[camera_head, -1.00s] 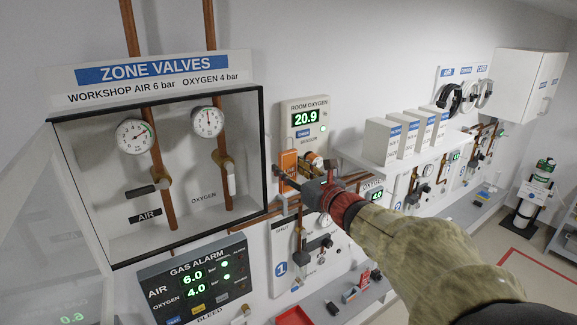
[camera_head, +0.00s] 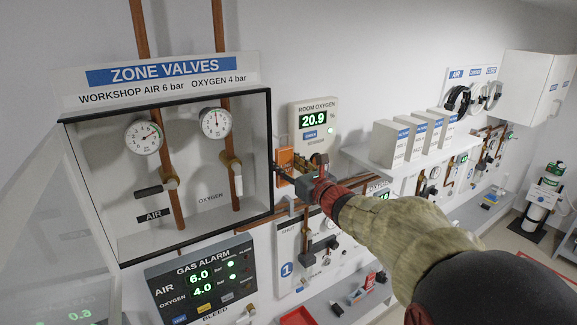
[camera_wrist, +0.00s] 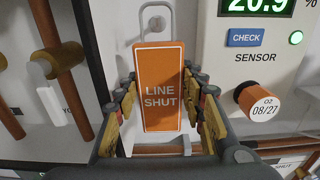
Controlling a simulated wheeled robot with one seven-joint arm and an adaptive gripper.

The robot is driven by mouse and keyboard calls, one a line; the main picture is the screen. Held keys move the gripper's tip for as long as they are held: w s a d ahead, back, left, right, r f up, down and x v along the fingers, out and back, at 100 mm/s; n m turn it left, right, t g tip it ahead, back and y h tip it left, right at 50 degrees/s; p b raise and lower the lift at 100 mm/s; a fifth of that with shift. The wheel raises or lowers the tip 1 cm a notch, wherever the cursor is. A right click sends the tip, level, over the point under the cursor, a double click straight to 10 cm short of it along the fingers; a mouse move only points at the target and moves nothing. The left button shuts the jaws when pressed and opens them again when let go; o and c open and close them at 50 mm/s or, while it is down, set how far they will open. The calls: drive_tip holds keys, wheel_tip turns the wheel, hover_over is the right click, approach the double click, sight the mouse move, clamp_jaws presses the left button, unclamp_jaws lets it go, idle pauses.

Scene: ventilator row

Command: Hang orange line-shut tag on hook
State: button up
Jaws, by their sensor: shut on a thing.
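The orange tag (camera_wrist: 162,88) reads LINE SHUT and has a grey wire loop (camera_wrist: 156,18) at its top. It hangs upright between the two fingers of my gripper (camera_wrist: 165,95) in the wrist view, and the gripper is shut on it. In the head view the tag (camera_head: 285,161) and my gripper (camera_head: 284,172) are between the zone valve box and the room oxygen sensor, close to the wall.
The zone valve box (camera_head: 269,180) is just left of the tag. The room oxygen sensor (camera_head: 315,140) is to its right, with a dated round knob (camera_wrist: 260,104) below. A white shelf (camera_head: 375,160) with several boxes stands farther right. The gas alarm (camera_head: 203,277) is below left.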

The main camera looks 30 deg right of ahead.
drive_tip(key=shift+w+f+p, duration=0.1)
drive_tip(key=shift+w+p, duration=0.6)
drive_tip(key=shift+w, duration=1.15)
drive_tip(key=shift+w+a+f+b, duration=0.1)
drive_tip(key=shift+w+f+b, duration=0.55)
drive_tip(key=shift+b, duration=0.5)
drive_tip(key=shift+w+r, duration=0.1)
drive_tip(key=shift+w, duration=0.05)
drive_tip(key=o, duration=1.4)
drive_tip(key=shift+c, duration=0.2)
drive_tip(key=s, duration=1.2)
drive_tip(key=shift+d, duration=0.3)
